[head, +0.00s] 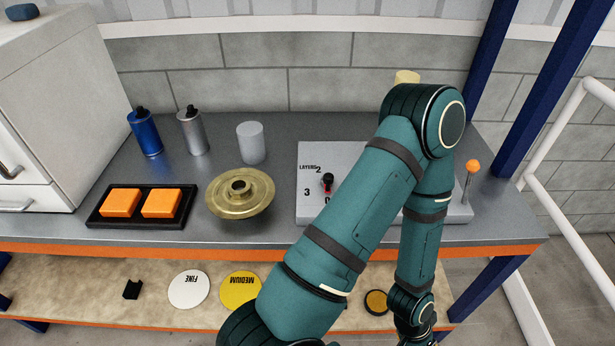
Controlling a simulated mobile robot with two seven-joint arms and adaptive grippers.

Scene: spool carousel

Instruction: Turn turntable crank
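A round brass turntable (240,205) with a raised hub stands on the grey workbench, left of centre. No handle shows clearly on it. To its right is a light grey control box (312,155) marked "LAYERS" with numbers and a small black and red knob (328,182). A thin lever with an orange ball (473,166) rises at the box's right end. My teal arm comes in from the bottom, bends above the box and drops in front of the bench, hiding much of the box. Its hand is cut off below the picture. Neither gripper shows.
A black tray (95,221) with two orange blocks, a blue bottle (146,133), a silver bottle (192,132) and a pale cylinder (251,143) stand on the bench. A white cabinet is at left. The lower shelf holds white (188,291) and yellow (238,290) discs.

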